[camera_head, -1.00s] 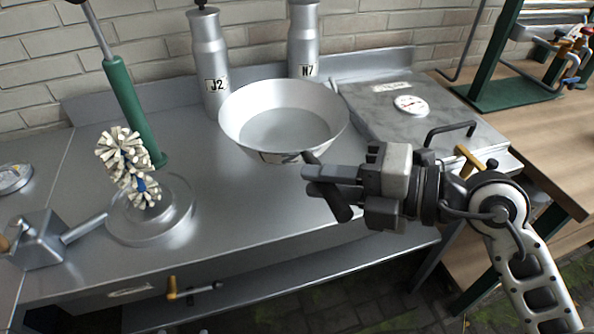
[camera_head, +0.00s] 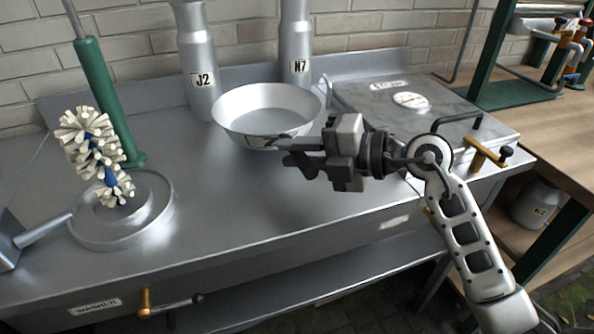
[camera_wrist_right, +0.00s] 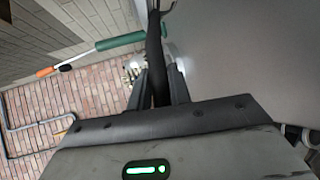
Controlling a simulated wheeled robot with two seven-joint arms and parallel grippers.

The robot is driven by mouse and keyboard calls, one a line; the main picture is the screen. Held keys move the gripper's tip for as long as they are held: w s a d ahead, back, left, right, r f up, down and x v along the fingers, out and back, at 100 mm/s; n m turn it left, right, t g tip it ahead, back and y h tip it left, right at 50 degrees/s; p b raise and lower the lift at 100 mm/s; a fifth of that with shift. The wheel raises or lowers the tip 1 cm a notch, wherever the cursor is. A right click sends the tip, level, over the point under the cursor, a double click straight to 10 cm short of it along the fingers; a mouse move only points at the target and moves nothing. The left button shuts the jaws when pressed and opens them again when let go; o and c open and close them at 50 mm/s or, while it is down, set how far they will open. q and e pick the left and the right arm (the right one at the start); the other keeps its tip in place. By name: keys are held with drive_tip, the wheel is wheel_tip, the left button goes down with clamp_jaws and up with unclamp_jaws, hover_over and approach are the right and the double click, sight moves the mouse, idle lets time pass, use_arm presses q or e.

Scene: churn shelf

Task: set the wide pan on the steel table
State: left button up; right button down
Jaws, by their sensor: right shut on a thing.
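The wide pan (camera_head: 262,97), a shallow silver bowl shape with flared sides, is upright over the steel table (camera_head: 235,195), in front of two metal churns. My right gripper (camera_head: 290,152) is at the pan's near right side, shut on its dark handle. The handle (camera_wrist_right: 156,60) also shows between the fingers in the right wrist view. The pan's underside is hidden, so I cannot tell whether it touches the table. My left gripper is not in view.
Churns marked J2 (camera_head: 198,60) and N7 (camera_head: 296,45) stand behind the pan. A grey lidded unit with a dial (camera_head: 411,100) is to the right. A bristle brush (camera_head: 95,150) stands over a round steel base (camera_head: 125,220) at left. Table in front of the pan is clear.

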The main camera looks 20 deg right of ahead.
drive_tip(key=f, duration=0.3)
drive_tip(key=shift+w+f+b, duration=0.1)
drive_tip(key=shift+w+b, duration=0.2)
drive_tip(key=shift+b, duration=0.05)
drive_tip(key=shift+f, duration=0.1)
drive_tip(key=shift+f, duration=0.15)
drive_tip(key=c, duration=1.3)
unclamp_jaws()
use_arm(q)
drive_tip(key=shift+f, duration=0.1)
